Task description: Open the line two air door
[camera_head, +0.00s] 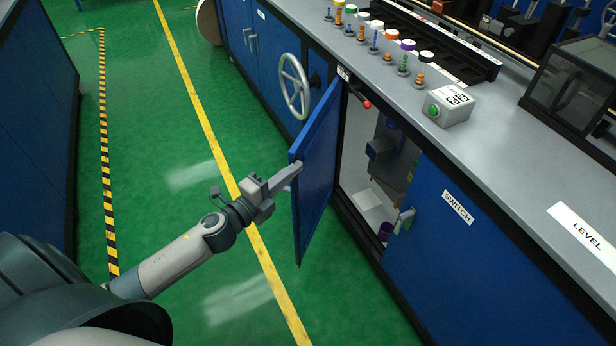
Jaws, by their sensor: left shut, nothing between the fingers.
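A blue cabinet door (318,165) stands swung out from the front of the long bench, leaving its compartment open to view. My left gripper (291,175) is shut and empty. Its fingertips are at the door's free edge, over the side facing the aisle; I cannot tell whether they touch it. Inside the compartment (354,165) are a blue fitting (381,146), a white item on the floor and a small purple item (385,231). My right gripper is not in view.
A grey handwheel (294,86) juts from the bench front, left of the door. A red knob (366,104) is at the opening's top. The SWITCH panel (458,240) with a handle (404,220) is to the right. Green floor is free between the bench and the left cabinet (35,130).

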